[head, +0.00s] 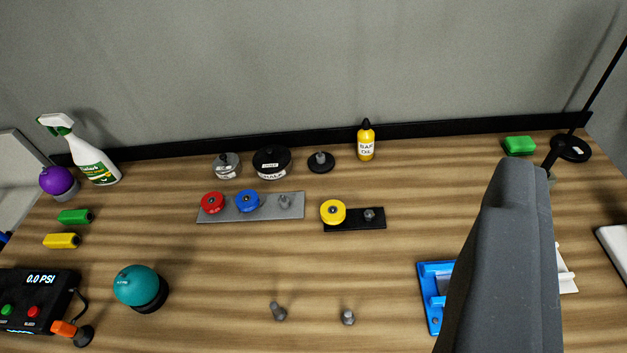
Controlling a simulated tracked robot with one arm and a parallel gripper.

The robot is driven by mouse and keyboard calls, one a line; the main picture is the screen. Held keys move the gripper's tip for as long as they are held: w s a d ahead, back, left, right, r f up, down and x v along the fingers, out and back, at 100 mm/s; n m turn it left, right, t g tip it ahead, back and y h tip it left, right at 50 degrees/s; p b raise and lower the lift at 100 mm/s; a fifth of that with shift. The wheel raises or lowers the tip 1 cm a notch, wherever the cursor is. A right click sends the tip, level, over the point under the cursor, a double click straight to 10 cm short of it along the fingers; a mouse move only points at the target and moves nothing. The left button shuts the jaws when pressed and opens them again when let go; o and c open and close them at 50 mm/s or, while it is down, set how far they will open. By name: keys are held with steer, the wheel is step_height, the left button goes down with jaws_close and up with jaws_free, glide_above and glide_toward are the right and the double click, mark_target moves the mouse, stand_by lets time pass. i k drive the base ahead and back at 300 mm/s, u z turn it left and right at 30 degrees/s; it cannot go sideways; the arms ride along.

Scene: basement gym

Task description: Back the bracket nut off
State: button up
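I cannot tell for sure which part is the bracket nut. A blue plate-like fixture (428,272) lies at the lower right, mostly hidden behind a large grey part of mine, my gripper (517,180) as far as I can tell. Any nut there is hidden or too small to make out. A black plate (346,225) carries a yellow round knob (333,211) and a bare grey stud (369,214). A grey plate (268,212) carries a red knob (212,202), a blue knob (247,201) and a grey stud (285,202). No fingers show separately.
Two small grey pegs (278,311) stand at the front middle. A teal ball (136,286) and a pressure display (36,296) are at left. A spray bottle (89,155), dark weights (272,162) and a yellow bottle (366,141) line the wall. The wooden bench centre is clear.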

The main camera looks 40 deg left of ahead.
mark_target(367, 217)
steer(key=u, duration=0.4)
steer(key=i, duration=0.75)
steer(key=u, duration=0.45)
steer(key=k, duration=0.8)
steer(key=u, duration=0.2)
steer(key=i, duration=0.8)
steer(key=z, duration=0.15)
